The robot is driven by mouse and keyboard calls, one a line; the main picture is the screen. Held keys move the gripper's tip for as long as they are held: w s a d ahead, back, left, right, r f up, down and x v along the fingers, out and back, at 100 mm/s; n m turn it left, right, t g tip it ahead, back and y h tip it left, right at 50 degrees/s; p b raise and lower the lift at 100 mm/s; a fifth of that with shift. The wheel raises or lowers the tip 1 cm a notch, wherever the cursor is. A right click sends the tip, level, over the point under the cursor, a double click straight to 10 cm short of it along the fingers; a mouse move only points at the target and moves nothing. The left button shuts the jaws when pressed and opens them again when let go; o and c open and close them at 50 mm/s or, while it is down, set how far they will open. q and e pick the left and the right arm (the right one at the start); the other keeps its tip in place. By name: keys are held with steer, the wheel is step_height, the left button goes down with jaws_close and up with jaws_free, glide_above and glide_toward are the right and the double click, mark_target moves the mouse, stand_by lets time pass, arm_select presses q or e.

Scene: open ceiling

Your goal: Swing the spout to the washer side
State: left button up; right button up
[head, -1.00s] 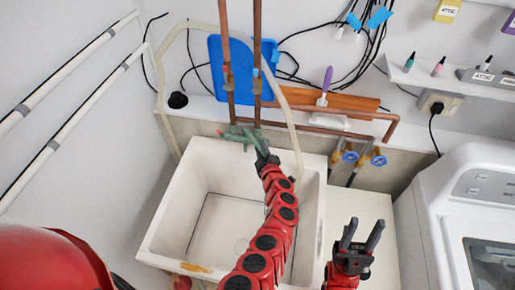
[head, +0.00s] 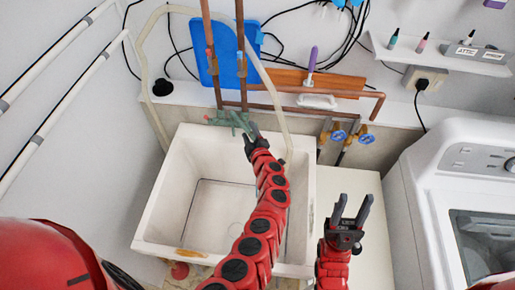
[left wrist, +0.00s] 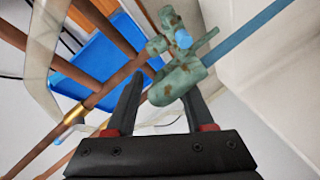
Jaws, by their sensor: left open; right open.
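The green, corroded faucet (head: 222,118) stands at the back edge of the white laundry sink (head: 160,225), below two copper pipes. Its short spout (head: 240,122) points out over the sink, toward my left gripper. My left gripper (head: 252,132) is open at the faucet. In the left wrist view the rounded green faucet part (left wrist: 178,82) shows between and just beyond the open fingers (left wrist: 160,100); I cannot tell whether they touch it. My right gripper (head: 352,208) is open and empty over the area between sink and washer. The white washer (head: 465,160) is at the right.
Copper pipes (head: 240,60) rise behind the faucet, and a pale hose (head: 272,95) loops down into the sink. Blue-handled valves (head: 339,135) are on the wall right of the sink. A shelf (head: 440,55) with small items hangs above the washer.

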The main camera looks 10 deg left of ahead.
arm_select(q)
steer(key=p+v, duration=0.3)
steer(key=v, duration=0.4)
steer(key=shift+s+d+r, duration=0.2)
steer(key=shift+s+r, duration=0.05)
steer(key=shift+s, duration=0.05)
steer(key=v, duration=0.9)
steer(key=shift+s+a+f, duration=0.1)
steer(key=shift+s+f, duration=0.05)
steer(key=shift+f, duration=0.05)
